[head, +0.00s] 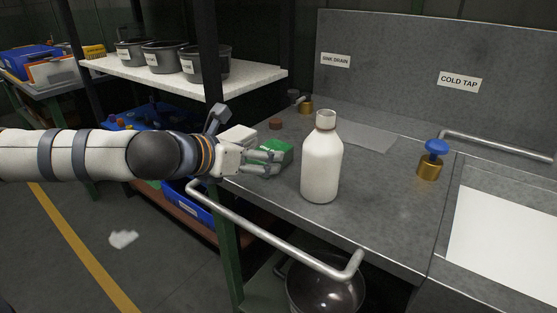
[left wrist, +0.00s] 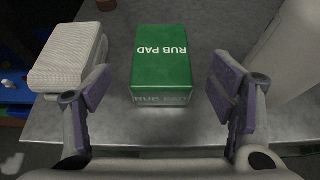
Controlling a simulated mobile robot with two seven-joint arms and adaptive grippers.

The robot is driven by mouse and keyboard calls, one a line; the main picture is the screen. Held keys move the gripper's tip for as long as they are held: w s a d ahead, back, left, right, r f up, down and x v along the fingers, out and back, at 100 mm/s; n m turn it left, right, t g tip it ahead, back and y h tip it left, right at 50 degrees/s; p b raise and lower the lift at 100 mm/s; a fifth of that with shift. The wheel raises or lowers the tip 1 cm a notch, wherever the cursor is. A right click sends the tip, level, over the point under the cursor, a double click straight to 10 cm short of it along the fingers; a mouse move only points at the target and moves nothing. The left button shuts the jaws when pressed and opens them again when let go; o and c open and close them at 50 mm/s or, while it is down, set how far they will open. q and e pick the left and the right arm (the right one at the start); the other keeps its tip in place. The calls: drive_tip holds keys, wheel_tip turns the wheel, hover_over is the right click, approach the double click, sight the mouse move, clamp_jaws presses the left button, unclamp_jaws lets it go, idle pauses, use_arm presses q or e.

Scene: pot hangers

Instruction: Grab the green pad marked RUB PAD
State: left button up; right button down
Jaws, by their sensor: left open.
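The green pad (left wrist: 174,58) marked RUB PAD lies on the grey metal counter (head: 355,206). In the left wrist view it sits between and just beyond the two fingers of my left gripper (left wrist: 160,97), with a gap on each side. In the head view the left gripper (head: 264,162) comes in from the left at the counter's edge, and its fingers partly cover the green pad (head: 277,151). The left gripper is open and empty. My right gripper is not in either view.
A white block (left wrist: 70,62) lies close left of the pad. A white bottle (head: 322,163) stands upright to the right. A metal rail (head: 275,238) runs along the counter's front. A blue-topped tap (head: 432,160) stands farther right. A dark shelf post (head: 208,55) rises behind my arm.

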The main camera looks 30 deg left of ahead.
use_arm(q)
drive_tip(key=b+x, duration=0.1)
drive_tip(key=x, duration=0.4)
drive_tip(key=shift+w+d+b, duration=0.15)
drive_tip(key=shift+w+b, duration=0.1)
drive_tip(key=shift+b, duration=0.15)
drive_tip(key=shift+w+r, duration=0.1)
drive_tip(key=shift+w, duration=0.05)
drive_tip(key=shift+r, duration=0.2)
drive_tip(key=shift+c, duration=0.6)
drive_tip(key=c, duration=1)
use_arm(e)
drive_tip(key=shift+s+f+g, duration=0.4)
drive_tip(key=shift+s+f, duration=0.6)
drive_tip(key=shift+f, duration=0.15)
